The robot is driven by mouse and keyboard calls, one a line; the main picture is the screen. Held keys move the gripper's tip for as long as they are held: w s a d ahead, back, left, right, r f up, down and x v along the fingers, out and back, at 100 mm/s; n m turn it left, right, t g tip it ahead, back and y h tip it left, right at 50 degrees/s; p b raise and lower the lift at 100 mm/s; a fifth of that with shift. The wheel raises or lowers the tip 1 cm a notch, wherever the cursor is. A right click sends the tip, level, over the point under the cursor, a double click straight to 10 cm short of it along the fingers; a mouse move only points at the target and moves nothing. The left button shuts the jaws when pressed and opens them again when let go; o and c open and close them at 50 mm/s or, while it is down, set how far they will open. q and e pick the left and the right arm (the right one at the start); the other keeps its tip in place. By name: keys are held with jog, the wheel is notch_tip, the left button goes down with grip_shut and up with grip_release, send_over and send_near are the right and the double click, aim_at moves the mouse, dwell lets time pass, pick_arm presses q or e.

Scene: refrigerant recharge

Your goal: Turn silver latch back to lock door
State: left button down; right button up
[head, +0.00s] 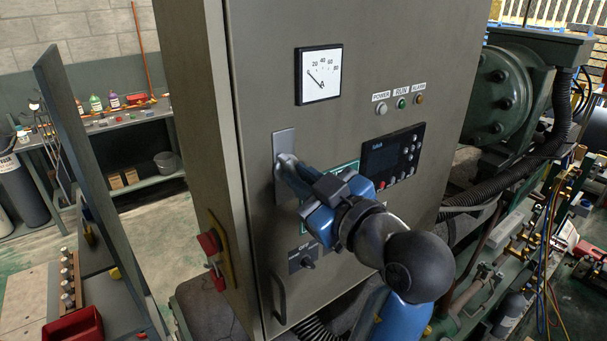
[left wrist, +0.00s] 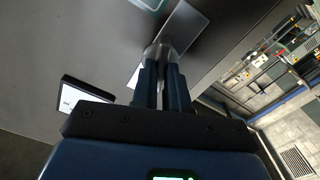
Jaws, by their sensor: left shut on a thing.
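The grey cabinet door (head: 255,65) stands flat with the cabinet front, with no gap that I can make out. The silver latch (head: 284,158) sits on a plate near the door's left edge; the latch also shows in the left wrist view (left wrist: 158,50). My left gripper (head: 291,172) is at the latch, and its two blue fingers (left wrist: 164,75) are shut on it. The fingers and wrist hide most of the latch, so its exact angle is hard to tell. My right gripper is not in view.
A dial gauge (head: 319,75) and a control panel (head: 393,161) sit on the door near my arm. A black handle (head: 279,299) is below. Red and yellow hardware (head: 213,252) is on the cabinet's left side. Green machinery (head: 505,95) stands at right, a workbench (head: 140,115) at back left.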

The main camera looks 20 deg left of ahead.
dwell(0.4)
pick_arm(q)
jog(key=shift+m+p, duration=1.4)
jog(key=shift+m, duration=0.3)
jog(key=c, duration=1.2)
grip_release()
jog(key=shift+b+v, duration=0.75)
jog(key=shift+v, duration=3.75)
